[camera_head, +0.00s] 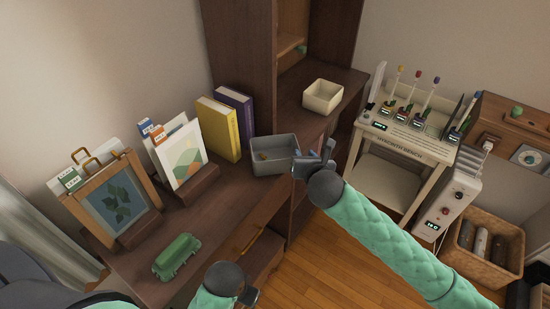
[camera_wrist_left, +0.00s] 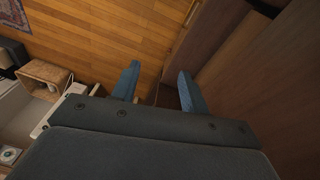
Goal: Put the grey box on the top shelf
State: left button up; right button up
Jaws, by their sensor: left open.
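The grey box (camera_head: 284,165) is an open-topped bin on the dark wood desk, with a small tan item inside. My right gripper (camera_head: 314,160) is at the box's right end, close to its rim. Whether its fingers grip the wall cannot be made out. My left gripper (camera_head: 248,296) is low at the bottom of the head view, in front of the desk and away from the box. In the left wrist view its two blue fingers (camera_wrist_left: 157,82) are spread with nothing between them. A tall dark wood shelf unit (camera_head: 240,45) stands behind the box; its top is out of view.
Yellow and purple books (camera_head: 218,130), picture frames (camera_head: 120,205) and a green case (camera_head: 177,257) occupy the desk. A cream box (camera_head: 322,96) sits on a dark surface behind. A white bench (camera_head: 390,185) and wicker basket (camera_head: 490,268) stand right. Wooden floor (camera_head: 335,255) is clear.

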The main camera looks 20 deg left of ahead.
aim_at(298, 147)
jog(key=shift+w+a+f+n+p, duration=0.2)
jog(key=shift+w+a+n, duration=0.15)
jog(key=shift+w+n, duration=0.15)
jog(key=shift+w+a+f+n+p, duration=0.1)
jog(key=shift+w+a+f+n, duration=0.1)
jog(key=shift+w+a+n, duration=0.25)
jog(key=x, duration=0.2)
jog(key=p+x, duration=0.1)
jog(key=x, duration=0.1)
jog(key=shift+w+r, duration=0.1)
jog(key=shift+r, duration=0.15)
jog(key=shift+w+a+f+p, duration=0.1)
jog(key=shift+w+f+p, duration=0.2)
jog(key=shift+w, duration=0.2)
pick_arm(q)
notch_tip(298, 147, down, 9)
jog(key=w, duration=0.1)
pick_arm(e)
grip_shut()
